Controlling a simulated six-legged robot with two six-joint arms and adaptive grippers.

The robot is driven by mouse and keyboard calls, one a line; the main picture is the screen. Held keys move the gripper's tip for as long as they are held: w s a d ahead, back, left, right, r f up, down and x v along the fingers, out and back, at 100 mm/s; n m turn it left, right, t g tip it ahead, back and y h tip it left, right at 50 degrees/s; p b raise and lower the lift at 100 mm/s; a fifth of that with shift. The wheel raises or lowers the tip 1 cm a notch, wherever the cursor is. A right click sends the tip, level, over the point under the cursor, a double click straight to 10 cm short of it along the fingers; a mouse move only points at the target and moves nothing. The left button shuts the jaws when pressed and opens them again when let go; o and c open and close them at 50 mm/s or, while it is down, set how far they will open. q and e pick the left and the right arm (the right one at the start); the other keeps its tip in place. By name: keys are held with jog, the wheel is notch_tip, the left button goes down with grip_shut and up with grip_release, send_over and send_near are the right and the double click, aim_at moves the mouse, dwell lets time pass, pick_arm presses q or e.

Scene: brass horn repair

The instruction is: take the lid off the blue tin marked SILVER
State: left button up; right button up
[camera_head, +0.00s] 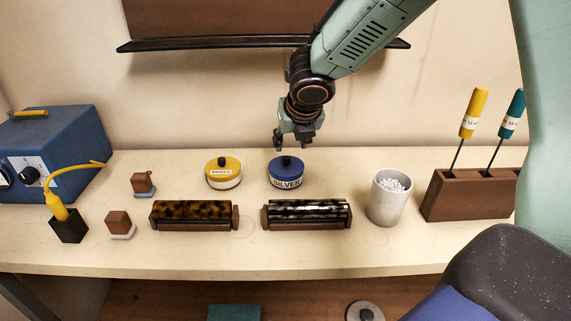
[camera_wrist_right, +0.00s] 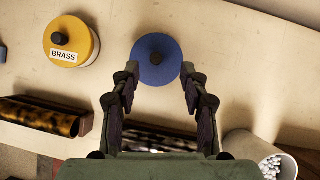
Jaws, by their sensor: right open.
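The blue tin marked SILVER (camera_head: 286,181) stands upright on the bench, with its blue lid (camera_head: 278,167) and dark knob on top. In the right wrist view the round blue lid (camera_wrist_right: 150,70) lies just beyond and between my open fingers, its knob near the middle. My right gripper (camera_head: 297,146) is open and empty above and slightly behind the tin in the head view. It also shows in the wrist view (camera_wrist_right: 159,78). Whether the fingers touch the lid cannot be told. My left gripper is not in view.
A yellow tin marked BRASS (camera_head: 224,183) stands left of the blue tin. Two dark rolls on brown stands (camera_head: 307,225) lie in front. A white cup of pellets (camera_head: 386,208) and a brown block with screwdrivers (camera_head: 466,195) stand right. A blue box (camera_head: 62,150) is far left.

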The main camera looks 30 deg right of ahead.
aim_at(287, 158)
jog(key=shift+s+a+f+b, duration=0.1)
jog(key=shift+a+f+b, duration=0.2)
jog(key=shift+f, duration=0.2)
jog(key=b+x, duration=0.1)
jog(key=x, duration=0.4)
jog(key=shift+d+f, duration=0.1)
jog(key=shift+f, duration=0.3)
jog(key=shift+w+f+b, duration=0.15)
jog(key=shift+w+b, duration=0.1)
jog(key=shift+b, duration=0.05)
jog(key=shift+s+a+r, duration=0.25)
jog(key=shift+s+r, duration=0.05)
jog(key=shift+r, duration=0.05)
jog(key=shift+w+d+f, duration=0.25)
jog(key=shift+w+f, duration=0.05)
jog(key=shift+w, duration=0.05)
jog(key=c, duration=0.4)
jog(key=shift+s+a+r, duration=0.2)
jog(key=shift+s+r, duration=0.05)
jog(key=c, duration=0.5)
jog(key=shift+d+f, duration=0.1)
grip_shut()
